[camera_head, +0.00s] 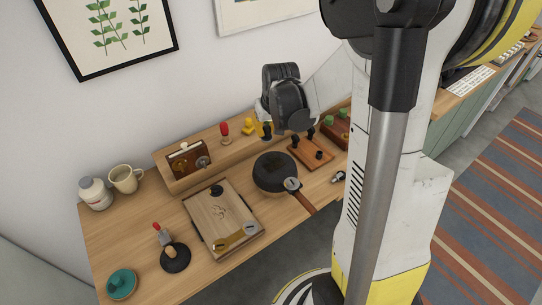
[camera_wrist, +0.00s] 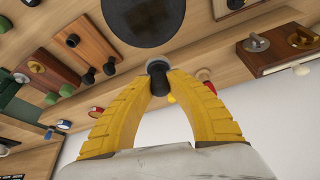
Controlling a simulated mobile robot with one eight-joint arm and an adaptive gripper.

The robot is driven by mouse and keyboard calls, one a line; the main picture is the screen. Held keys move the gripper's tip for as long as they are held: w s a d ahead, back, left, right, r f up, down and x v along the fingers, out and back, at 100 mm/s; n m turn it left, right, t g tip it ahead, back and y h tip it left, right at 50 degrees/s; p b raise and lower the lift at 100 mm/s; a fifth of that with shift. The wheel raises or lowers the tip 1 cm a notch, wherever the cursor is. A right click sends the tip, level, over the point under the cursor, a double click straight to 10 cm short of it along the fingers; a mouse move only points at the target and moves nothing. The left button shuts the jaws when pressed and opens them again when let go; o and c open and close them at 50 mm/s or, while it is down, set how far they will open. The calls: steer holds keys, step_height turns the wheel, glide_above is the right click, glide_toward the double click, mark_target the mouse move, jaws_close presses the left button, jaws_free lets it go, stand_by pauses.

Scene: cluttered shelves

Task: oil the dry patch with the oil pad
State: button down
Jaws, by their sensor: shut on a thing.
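In the wrist view my gripper (camera_wrist: 159,80) has its two yellow fingers closed around a small black knob with a grey round part beyond it. I take this held thing to be the oil pad (camera_wrist: 157,66). In the head view my wrist is above the back shelf, and my fingertips are mostly hidden behind it. A pale wooden board (camera_head: 203,228) lies on the table with small dark irregular marks (camera_head: 219,210) on its face. These may be the dry patch; I cannot tell for sure. My gripper is well apart from this board, above and right of it.
A black pan (camera_head: 275,172) with a wooden handle stands right of the board; it also shows in the wrist view (camera_wrist: 143,18). A pegged board (camera_head: 310,152) lies farther right.

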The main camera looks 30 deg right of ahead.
steer(key=shift+f, duration=0.15)
steer(key=f+b, duration=0.1)
steer(key=f, duration=0.1)
steer(key=a+f+b, duration=0.1)
steer(key=f+b, duration=0.1)
steer(key=a+f+b, duration=0.1)
steer(key=b, duration=0.1)
steer(key=shift+s+a+f, duration=0.1)
steer(key=shift+a+f, duration=0.1)
steer(key=shift+f, duration=0.2)
steer(key=shift+f+b, duration=0.55)
steer(key=shift+f, duration=0.05)
stand_by(0.8)
